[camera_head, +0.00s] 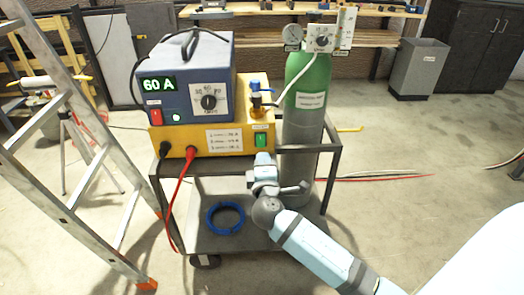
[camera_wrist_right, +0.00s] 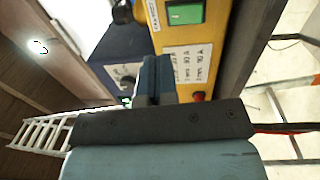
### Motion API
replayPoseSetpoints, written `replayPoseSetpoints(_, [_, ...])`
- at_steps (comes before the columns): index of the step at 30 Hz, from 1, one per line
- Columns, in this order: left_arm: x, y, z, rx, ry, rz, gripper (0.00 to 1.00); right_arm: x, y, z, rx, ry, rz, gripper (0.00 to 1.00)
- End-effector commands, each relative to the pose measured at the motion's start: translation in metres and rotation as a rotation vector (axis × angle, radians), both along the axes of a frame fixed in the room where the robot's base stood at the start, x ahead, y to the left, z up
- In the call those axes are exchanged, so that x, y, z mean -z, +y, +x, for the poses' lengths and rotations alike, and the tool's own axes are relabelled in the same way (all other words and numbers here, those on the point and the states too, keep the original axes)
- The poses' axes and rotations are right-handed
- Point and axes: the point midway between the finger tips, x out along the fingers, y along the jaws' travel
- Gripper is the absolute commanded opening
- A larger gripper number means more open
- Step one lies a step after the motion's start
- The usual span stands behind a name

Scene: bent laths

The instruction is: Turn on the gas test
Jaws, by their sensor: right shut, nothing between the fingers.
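A yellow unit (camera_head: 175,141) on the cart carries a green rocker switch (camera_head: 261,140) at the right of its front face. A label there is too small to read. A blue valve fitting (camera_head: 257,98) sits on top of it. My right gripper (camera_head: 264,158) is just below the green switch in the head view, its fingers shut and empty. In the right wrist view the shut fingers (camera_wrist_right: 156,76) point toward the yellow front, with the green switch (camera_wrist_right: 185,13) beyond them and slightly right. Contact does not show. My left gripper is not in view.
A blue welding power source (camera_head: 194,72) reading 60 A stands on the yellow unit. A green gas cylinder (camera_head: 308,78) with a regulator (camera_head: 320,38) stands right. Red cable (camera_head: 180,190) hangs from the front. A ladder (camera_head: 85,140) leans left. A blue coil (camera_head: 226,218) lies on the lower shelf.

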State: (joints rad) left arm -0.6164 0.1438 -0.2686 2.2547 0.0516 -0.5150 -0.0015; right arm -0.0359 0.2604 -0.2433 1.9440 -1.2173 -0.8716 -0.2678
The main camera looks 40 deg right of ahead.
Motion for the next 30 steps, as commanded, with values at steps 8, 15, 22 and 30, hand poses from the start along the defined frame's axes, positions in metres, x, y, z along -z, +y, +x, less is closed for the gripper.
replayPoseSetpoints(8, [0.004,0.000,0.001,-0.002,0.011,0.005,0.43,-0.005,0.020,-0.034,0.001,0.001,0.001,0.00])
replayPoseSetpoints(15, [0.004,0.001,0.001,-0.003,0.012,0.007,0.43,-0.006,0.022,-0.038,0.001,0.000,-0.001,0.00])
replayPoseSetpoints(22, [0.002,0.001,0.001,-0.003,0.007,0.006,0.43,-0.006,0.022,-0.037,0.001,0.000,-0.001,0.00])
replayPoseSetpoints(30, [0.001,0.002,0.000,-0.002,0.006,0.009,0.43,-0.006,0.022,-0.037,0.001,0.000,-0.001,0.00])
